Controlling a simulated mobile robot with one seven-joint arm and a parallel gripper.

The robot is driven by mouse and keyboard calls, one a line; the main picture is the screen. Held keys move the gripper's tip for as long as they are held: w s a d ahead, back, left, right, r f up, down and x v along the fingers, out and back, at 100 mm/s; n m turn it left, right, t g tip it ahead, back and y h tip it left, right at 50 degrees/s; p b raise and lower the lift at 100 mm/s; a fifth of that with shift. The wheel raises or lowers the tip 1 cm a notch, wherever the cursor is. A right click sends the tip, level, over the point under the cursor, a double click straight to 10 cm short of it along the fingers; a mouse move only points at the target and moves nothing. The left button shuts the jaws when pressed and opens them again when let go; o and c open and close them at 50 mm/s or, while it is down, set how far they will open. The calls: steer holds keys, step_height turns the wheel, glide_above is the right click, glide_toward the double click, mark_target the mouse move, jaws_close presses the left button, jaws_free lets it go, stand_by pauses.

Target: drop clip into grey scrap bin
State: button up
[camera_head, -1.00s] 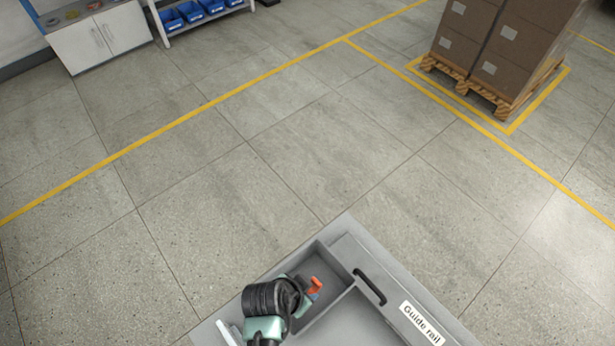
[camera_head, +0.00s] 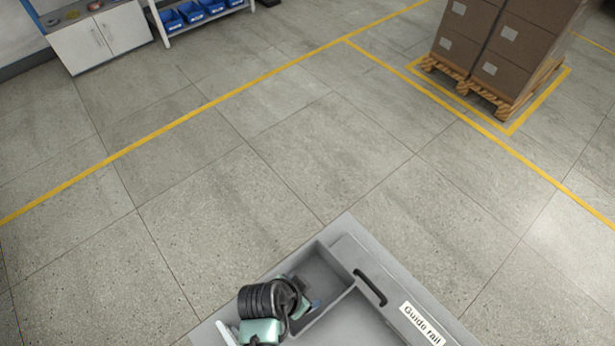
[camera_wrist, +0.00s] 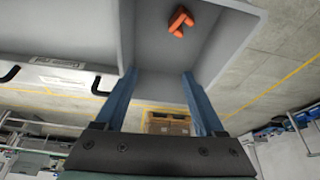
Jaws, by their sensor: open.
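The orange clip (camera_wrist: 180,22) shows in the wrist view inside the grey scrap bin (camera_wrist: 233,45), apart from my fingers. I cannot tell whether it rests on the bin's floor or is still above it. In the head view the clip is hidden, and the bin (camera_head: 322,272) is at the bottom, partly covered by my arm. My gripper (camera_wrist: 160,76) is open, its two blue fingers spread with nothing between them. In the head view the gripper (camera_head: 311,304) is over the bin.
A grey box labelled "Guide rail" (camera_head: 421,322) with a black handle (camera_head: 370,287) adjoins the bin on the right. Cartons (camera_head: 490,50) stand on a pallet at the back right. A white cabinet (camera_head: 98,42) and blue tubs (camera_head: 190,12) are at the back left. The floor between is clear.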

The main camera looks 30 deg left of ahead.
steer(key=b+v, duration=0.1)
steer(key=v, duration=1)
steer(key=shift+s+r, duration=0.2)
steer(key=shift+r, duration=0.05)
steer(key=shift+w, duration=0.1)
steer(key=w+r+n+t+y+b, duration=0.1)
steer(key=w+r+t+y+b, duration=0.15)
steer(key=w+r+t, duration=1.05)
steer(key=w+d+r+g, duration=0.1)
steer(key=w+r, duration=0.3)
steer(key=r, duration=0.4)
steer(key=w+d+r+g, duration=0.1)
steer(key=w+r, duration=0.4)
steer(key=r, duration=0.4)
steer(key=s+d+r+t, duration=0.3)
steer(key=r+t, duration=0.1)
steer(key=r, duration=0.6)
steer(key=s+d+r+n+t+h+b, duration=0.1)
steer(key=s+d+r+t, duration=0.2)
steer(key=r, duration=0.7)
steer(key=s+d+r+n+t, duration=0.1)
steer(key=s+d+r+t, duration=0.2)
steer(key=r, duration=0.7)
steer(key=shift+s+d+r+t+b, duration=0.35)
steer(key=shift+d+r+t, duration=0.05)
steer(key=shift+d+t, duration=0.65)
steer(key=shift+a, duration=0.1)
